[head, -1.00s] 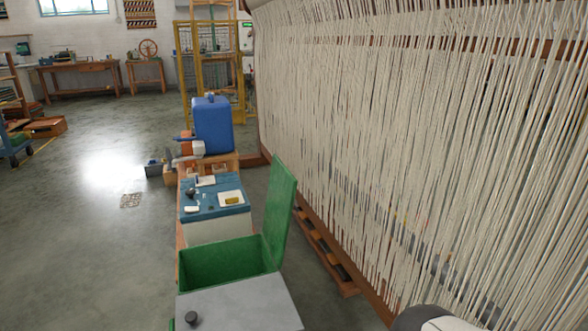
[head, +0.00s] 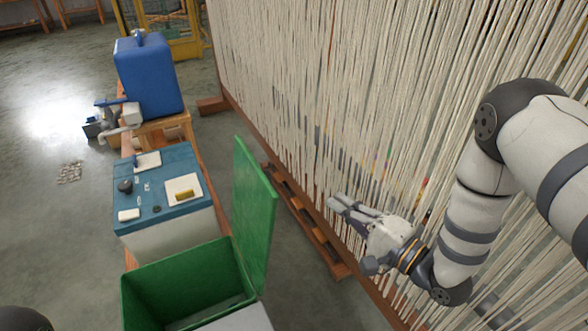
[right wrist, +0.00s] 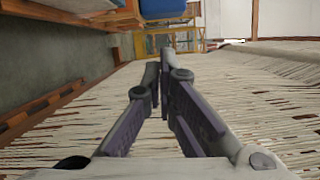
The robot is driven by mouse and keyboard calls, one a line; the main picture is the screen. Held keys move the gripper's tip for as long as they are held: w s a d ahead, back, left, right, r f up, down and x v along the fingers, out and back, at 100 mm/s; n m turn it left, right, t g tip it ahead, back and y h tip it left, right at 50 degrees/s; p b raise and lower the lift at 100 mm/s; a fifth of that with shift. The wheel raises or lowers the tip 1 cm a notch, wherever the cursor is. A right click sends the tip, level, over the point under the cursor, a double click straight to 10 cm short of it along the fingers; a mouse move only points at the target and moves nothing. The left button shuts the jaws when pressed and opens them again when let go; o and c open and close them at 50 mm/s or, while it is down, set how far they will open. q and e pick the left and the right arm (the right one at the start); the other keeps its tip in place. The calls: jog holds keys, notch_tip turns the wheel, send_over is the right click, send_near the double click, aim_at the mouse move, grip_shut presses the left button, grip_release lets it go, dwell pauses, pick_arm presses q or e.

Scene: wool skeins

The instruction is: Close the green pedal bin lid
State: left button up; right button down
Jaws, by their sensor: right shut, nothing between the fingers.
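The green pedal bin (head: 185,290) stands at the bottom of the head view. Its green lid (head: 252,215) is open and stands roughly upright on the right side of the bin. My right gripper (head: 338,203) is to the right of the lid, apart from it, in front of the hanging yarn. It is shut and empty, pointing toward the left of the picture. In the right wrist view its fingers (right wrist: 160,75) meet near the middle, with nothing between them. The bin is not clearly seen in that view. My left gripper is not in view.
A wide curtain of pale yarn (head: 330,70) fills the right side, close to my right arm. A blue-topped cabinet (head: 160,205) with small items stands behind the bin. A blue container (head: 150,75) stands farther back. A wooden pallet (head: 305,220) lies right of the lid.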

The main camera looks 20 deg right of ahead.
jog(key=w+a+r+b, duration=0.1)
jog(key=w+a+r, duration=0.1)
jog(key=w+a, duration=0.6)
jog(key=shift+w+a, duration=0.2)
dwell(0.3)
